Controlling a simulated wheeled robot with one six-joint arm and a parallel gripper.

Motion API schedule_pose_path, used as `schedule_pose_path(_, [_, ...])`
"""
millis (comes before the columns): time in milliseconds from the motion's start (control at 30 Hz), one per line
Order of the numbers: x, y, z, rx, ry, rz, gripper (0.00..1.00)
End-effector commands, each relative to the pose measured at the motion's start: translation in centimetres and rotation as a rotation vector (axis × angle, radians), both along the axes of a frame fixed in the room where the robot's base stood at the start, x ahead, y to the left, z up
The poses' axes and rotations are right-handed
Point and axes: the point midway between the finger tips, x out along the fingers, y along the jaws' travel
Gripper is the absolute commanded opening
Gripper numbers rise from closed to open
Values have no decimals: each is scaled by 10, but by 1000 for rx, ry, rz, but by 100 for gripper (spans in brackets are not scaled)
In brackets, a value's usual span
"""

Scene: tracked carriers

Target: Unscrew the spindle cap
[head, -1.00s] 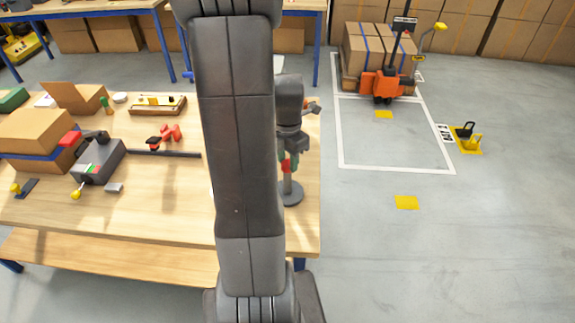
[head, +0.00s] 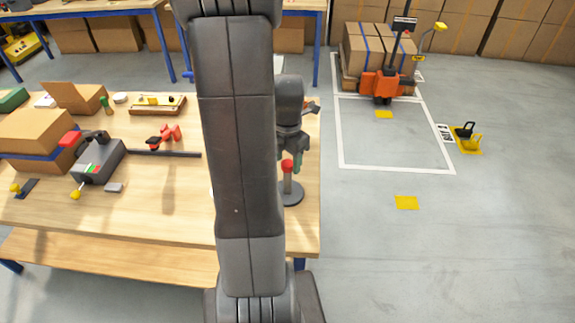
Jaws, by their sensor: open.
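The red spindle cap (head: 287,165) sits on top of a grey upright post on a round grey base (head: 292,196), near the right edge of the wooden bench. My gripper (head: 296,158) is open, with greenish fingers right at the cap, level with it or slightly above and to its right. The cap shows more clearly than the fingers. Part of the gripper and the left side of the base are hidden behind my arm. I cannot tell whether a finger touches the cap.
The wooden bench (head: 130,215) holds a dark bar (head: 165,153), red parts (head: 170,132), a grey device (head: 98,160) and cardboard boxes (head: 38,130) on the left. An orange pallet carrier (head: 383,84) stands on the floor at back right. The floor right of the bench is mostly clear.

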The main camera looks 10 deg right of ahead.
Motion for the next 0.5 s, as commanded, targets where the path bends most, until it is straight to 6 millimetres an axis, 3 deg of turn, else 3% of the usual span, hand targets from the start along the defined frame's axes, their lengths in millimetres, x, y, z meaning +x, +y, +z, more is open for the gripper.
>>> schedule_pose_path(500, [0, 0, 0, 0, -1, -572, 53])
